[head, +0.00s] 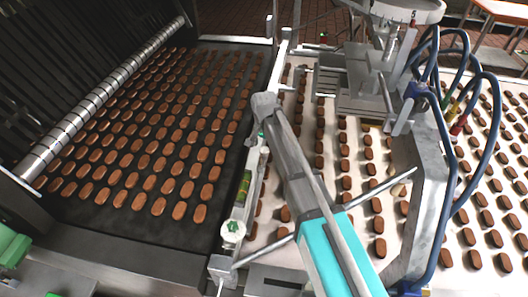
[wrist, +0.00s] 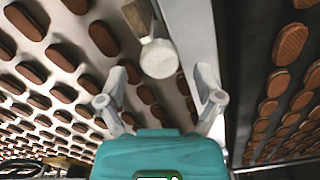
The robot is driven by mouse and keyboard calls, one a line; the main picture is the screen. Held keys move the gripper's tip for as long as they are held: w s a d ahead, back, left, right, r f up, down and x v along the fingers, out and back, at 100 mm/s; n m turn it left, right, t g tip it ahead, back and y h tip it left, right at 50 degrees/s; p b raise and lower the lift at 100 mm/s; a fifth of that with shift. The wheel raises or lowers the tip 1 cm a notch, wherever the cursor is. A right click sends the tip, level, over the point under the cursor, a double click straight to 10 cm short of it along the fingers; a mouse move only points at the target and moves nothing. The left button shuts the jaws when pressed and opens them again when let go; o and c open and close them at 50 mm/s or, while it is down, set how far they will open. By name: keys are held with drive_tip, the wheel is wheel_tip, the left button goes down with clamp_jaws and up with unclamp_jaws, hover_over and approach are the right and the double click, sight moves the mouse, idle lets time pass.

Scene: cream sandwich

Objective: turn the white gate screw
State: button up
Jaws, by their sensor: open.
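The white gate screw (wrist: 160,59) shows in the wrist view as a pale round knob joined to a tan-grey block (wrist: 138,17). My gripper (wrist: 162,84) has a teal palm and two pale grey fingers. They are spread apart with nothing held. The screw appears in the gap between the fingers, towards their tips, with clear space on both sides. I cannot tell how deep it lies between them. In the head view my teal and grey arm reaches up from the bottom edge. I cannot make out the screw for certain there.
A metal rail (head: 275,75) separates the dark belt (head: 95,222) from the pale belt. Both carry rows of brown biscuits. A thin rod (head: 375,190) crosses the pale belt beside my arm. A metal machine with blue hoses (head: 450,200) stands at the right.

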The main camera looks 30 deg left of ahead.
drive_tip(key=shift+f+b, duration=0.4)
drive_tip(key=shift+f, duration=0.25)
drive_tip(key=shift+c, duration=0.3)
drive_tip(key=c, duration=1.1)
